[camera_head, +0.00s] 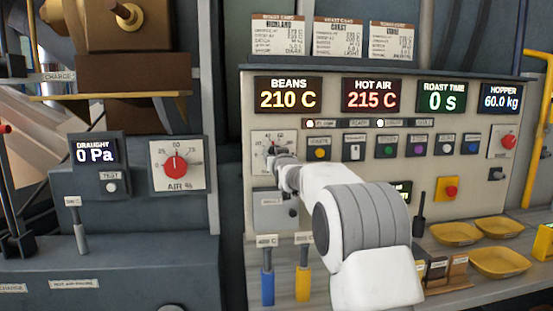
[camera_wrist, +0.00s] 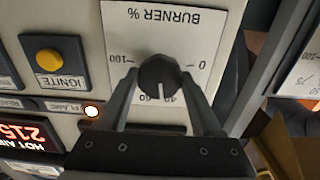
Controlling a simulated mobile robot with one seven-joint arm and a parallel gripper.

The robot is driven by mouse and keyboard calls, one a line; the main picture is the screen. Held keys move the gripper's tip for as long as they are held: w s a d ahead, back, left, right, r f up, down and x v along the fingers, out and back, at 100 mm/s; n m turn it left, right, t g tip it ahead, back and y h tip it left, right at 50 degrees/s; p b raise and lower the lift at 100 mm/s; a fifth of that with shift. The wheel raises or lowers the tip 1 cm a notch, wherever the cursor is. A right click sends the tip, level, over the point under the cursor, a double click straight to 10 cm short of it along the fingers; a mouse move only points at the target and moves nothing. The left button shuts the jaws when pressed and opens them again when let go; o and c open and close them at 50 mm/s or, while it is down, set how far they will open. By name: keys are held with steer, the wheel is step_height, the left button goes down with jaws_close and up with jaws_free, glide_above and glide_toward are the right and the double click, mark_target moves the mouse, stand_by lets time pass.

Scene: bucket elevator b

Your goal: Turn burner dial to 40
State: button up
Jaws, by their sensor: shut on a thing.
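The burner dial (camera_wrist: 160,77) is a dark round knob with a white pointer line on a white plate marked BURNER % (camera_wrist: 155,22), seen upside down in the wrist view. The 0 is at right and the 100 at left. The pointer line aims down in that view, at the small numerals in the middle of the scale, which are partly hidden and hard to read. My gripper (camera_wrist: 159,80) is shut on the dial, with one finger on each side. In the head view my gripper (camera_head: 276,160) covers most of the dial, and the burner plate (camera_head: 261,142) shows behind it.
The yellow IGNITE button (camera_head: 319,153) sits close to the right of the dial. Displays above show BEANS (camera_head: 288,95) 210 C and HOT AIR (camera_head: 373,95) 215 C. The red AIR % dial (camera_head: 176,167) is at left. Blue (camera_head: 267,285) and yellow (camera_head: 303,280) levers stand below.

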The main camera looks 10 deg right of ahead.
steer(key=shift+n, duration=1)
steer(key=o, duration=1.4)
steer(key=shift+c, duration=0.2)
steer(key=s+b, duration=0.1)
steer(key=s, duration=1.6)
steer(key=shift+s+b, duration=0.25)
steer(key=shift+b, duration=0.1)
